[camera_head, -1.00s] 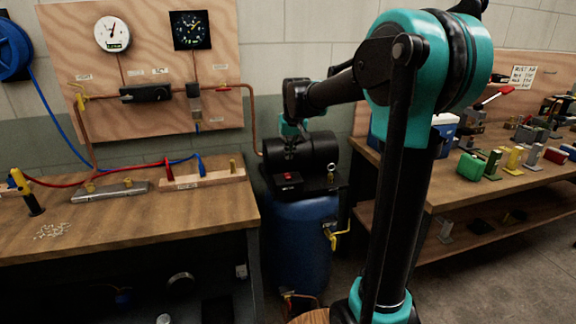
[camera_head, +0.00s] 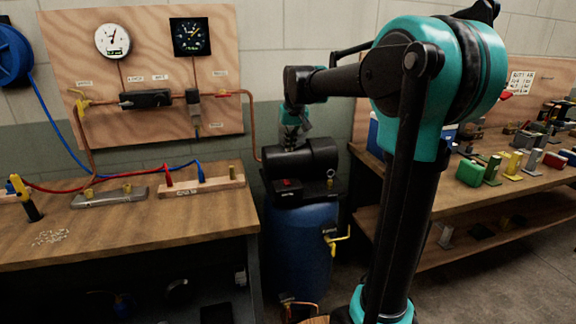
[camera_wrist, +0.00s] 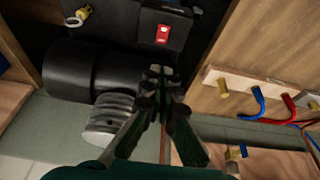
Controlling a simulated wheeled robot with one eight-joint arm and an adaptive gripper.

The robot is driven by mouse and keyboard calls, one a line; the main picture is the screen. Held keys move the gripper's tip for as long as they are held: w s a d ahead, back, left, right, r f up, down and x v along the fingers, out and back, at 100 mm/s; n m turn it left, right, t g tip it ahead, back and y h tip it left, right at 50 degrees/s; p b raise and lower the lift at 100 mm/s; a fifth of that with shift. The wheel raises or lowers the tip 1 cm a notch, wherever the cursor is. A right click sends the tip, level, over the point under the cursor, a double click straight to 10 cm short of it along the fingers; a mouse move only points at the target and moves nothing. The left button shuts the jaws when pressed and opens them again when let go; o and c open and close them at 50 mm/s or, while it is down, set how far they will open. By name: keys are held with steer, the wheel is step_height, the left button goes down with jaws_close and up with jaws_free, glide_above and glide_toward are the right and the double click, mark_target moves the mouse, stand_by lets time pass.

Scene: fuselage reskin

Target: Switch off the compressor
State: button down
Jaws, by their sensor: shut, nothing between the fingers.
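The compressor stands between the two benches, with a black motor and pump (camera_head: 305,156) on top of a blue tank (camera_head: 302,245). A black switch box with a red switch (camera_head: 287,183) sits at its front left. In the wrist view the red switch (camera_wrist: 162,34) shows a small white mark; I cannot tell which way it is set. My gripper (camera_head: 291,145) is above the motor in the head view, its tips partly lost against the dark body. In the wrist view my gripper (camera_wrist: 160,72) is shut and empty, its fingertips pointing toward the switch box, apart from the switch.
A ring-topped fitting (camera_wrist: 78,17) rises near the motor. A yellow-handled valve (camera_head: 338,239) juts from the tank's right side. The right bench (camera_head: 470,197) holds several tools.

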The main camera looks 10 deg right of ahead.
glide_toward(286, 180)
steer(key=x, duration=0.5)
steer(key=shift+w, duration=0.3)
steer(key=shift+f, duration=0.75)
steer(key=shift+w, duration=0.1)
steer(key=shift+f, duration=0.3)
steer(key=shift+s, duration=0.75)
